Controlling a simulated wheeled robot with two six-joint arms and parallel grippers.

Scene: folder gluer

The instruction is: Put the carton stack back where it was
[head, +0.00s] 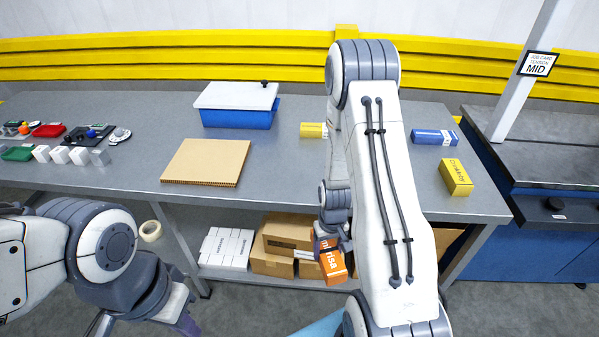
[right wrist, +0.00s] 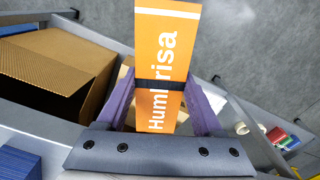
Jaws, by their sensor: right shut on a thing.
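The orange carton stack (head: 333,264) with white "Humbrisa" lettering is in my right gripper (head: 328,243), in front of the lower shelf and below the tabletop edge. In the right wrist view the orange stack (right wrist: 167,45) has a dark band around it. The purple fingers of my right gripper (right wrist: 163,100) are shut on its two sides. My right arm hides part of the table and shelf. My left gripper (head: 186,324) is at the bottom edge of the head view, mostly cut off, away from the stack; its opening does not show.
The grey table (head: 290,175) carries a cardboard pad (head: 206,162), a blue bin with white lid (head: 238,105), a yellow carton (head: 456,177) and a blue carton (head: 435,137). The lower shelf holds brown boxes (head: 287,235) and a white stack (head: 227,247). The table's middle is clear.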

